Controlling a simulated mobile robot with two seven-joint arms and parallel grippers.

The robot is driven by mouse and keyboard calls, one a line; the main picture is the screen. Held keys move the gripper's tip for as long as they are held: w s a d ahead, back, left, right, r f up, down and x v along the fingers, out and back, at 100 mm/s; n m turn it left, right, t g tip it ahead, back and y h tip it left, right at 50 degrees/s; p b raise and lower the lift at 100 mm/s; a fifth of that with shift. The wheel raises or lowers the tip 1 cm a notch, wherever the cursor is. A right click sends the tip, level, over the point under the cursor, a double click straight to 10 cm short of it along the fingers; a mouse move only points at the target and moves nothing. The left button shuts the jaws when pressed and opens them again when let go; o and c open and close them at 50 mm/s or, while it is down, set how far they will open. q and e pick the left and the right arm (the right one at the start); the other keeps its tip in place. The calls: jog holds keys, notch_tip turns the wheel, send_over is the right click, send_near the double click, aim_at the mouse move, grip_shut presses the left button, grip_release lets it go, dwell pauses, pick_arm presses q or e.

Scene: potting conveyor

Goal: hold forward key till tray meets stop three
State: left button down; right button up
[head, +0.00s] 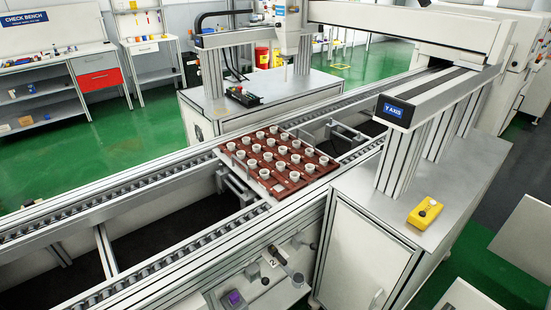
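A red-brown tray (299,181) with rows of small white pots sits across the conveyor (140,189) near the middle of the head view. A stop-like metal bracket (345,133) stands between the rails to the right of the tray, apart from it; I cannot read a number on it. A dark control box (243,97) with small coloured parts lies on the bench behind the conveyor. I cannot tell which holds the forward key. Neither gripper is in view.
A gantry marked Y AXIS (398,112) rises over the right end of the conveyor. A lever (291,274) beside a mark 2 and a purple knob (234,298) are on the front side. The conveyor left of the tray is clear.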

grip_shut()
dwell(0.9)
